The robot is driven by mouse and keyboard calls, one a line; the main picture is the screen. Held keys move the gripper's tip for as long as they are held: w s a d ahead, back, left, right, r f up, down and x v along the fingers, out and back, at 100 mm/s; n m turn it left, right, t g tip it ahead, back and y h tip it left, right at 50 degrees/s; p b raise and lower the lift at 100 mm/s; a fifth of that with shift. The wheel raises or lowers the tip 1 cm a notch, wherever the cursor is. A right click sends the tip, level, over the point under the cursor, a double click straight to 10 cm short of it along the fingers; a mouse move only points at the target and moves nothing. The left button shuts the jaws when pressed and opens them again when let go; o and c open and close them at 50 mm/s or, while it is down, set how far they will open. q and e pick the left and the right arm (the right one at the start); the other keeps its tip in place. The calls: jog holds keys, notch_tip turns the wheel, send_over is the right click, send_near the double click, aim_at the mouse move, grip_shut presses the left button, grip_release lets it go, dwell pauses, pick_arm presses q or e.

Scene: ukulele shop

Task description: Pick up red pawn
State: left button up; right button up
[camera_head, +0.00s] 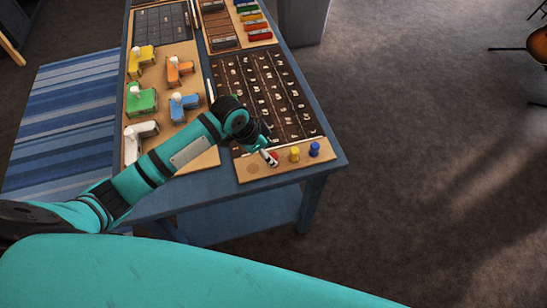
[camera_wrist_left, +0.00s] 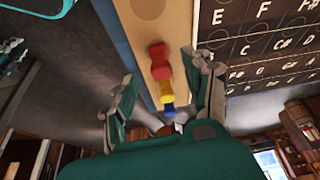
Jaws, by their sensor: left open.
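The red pawn (camera_head: 275,155) stands on the light wooden strip (camera_head: 255,173) at the near end of the blue table, left of the yellow pawn (camera_head: 295,154) and the blue pawn (camera_head: 314,149). My left gripper (camera_head: 267,155) is right beside the red pawn and partly hides it. In the left wrist view, the red pawn (camera_wrist_left: 160,61) shows between the open fingers of my left gripper (camera_wrist_left: 161,68), with no clear contact. The yellow pawn (camera_wrist_left: 167,92) and blue pawn (camera_wrist_left: 169,109) line up behind it. My right gripper is not in view.
A dark lettered board (camera_head: 262,88) lies just beyond the pawns' strip. A wooden board (camera_head: 165,82) with colored, pipe-like pieces lies to its left, under my left arm. The table's near edge is close to the pawns. Bare carpet (camera_head: 420,180) is to the right.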

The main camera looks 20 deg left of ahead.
aim_at(274, 157)
pick_arm(q)
jog(key=p+x, duration=0.1)
jog(key=x, duration=0.3)
jog(key=shift+w+d+f, duration=0.15)
jog(key=shift+w+f, duration=0.05)
jog(key=shift+f, duration=0.05)
jog(key=c, duration=1)
jog(key=shift+r, duration=0.1)
